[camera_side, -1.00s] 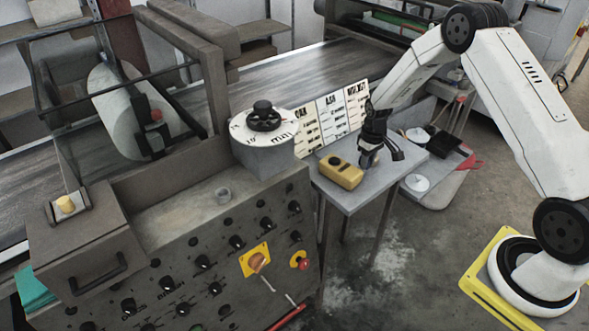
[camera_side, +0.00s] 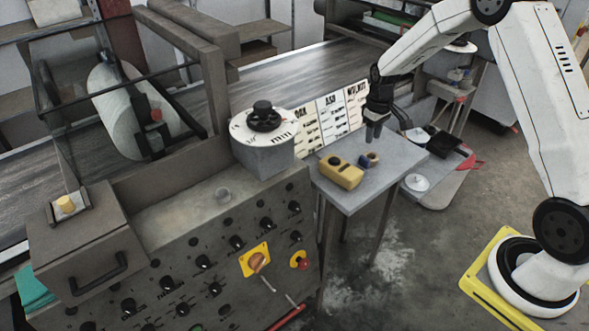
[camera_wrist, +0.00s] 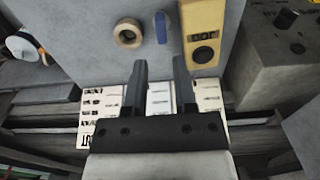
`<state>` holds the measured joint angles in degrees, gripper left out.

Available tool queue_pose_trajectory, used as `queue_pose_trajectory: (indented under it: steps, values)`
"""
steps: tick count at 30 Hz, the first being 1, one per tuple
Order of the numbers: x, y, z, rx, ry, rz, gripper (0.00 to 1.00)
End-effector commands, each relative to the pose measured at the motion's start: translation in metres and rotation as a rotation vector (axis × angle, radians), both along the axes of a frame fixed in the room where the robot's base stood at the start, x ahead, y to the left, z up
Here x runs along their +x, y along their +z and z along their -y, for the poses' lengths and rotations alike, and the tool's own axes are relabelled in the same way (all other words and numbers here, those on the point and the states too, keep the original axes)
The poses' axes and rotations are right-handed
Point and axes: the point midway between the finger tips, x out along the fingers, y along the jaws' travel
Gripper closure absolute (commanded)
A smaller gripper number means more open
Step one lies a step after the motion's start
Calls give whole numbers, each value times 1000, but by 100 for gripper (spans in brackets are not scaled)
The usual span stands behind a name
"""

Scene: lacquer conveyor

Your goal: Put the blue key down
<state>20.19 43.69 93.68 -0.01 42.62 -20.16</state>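The blue key (camera_wrist: 161,27) lies on the small grey table (camera_wrist: 90,45), between a tan ring and a yellow box. In the side view the blue key (camera_side: 364,160) is small beside the ring. My gripper (camera_side: 374,138) is above the table, apart from the key. In the wrist view my gripper (camera_wrist: 161,66) has its two fingers spread with nothing between them. The key shows just past the fingertips.
The yellow box (camera_side: 341,172) with a black button and the tan ring (camera_wrist: 128,33) flank the key. A card with OAK, ASH and WALNUT columns (camera_side: 330,115) stands at the table's back edge. The dial box (camera_side: 263,150) is at left. The table's front is clear.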

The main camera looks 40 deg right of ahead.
Motion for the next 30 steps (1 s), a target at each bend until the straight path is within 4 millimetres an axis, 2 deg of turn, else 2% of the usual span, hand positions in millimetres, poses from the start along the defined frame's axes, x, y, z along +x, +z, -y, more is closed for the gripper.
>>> queue_pose_trajectory:
  steps: [3,9,30]
  values:
    - [0,15,0,-1,0,1,66]
    - [0,26,0,0,0,0,66]
    - [-1,29,-3,-1,0,2,66]
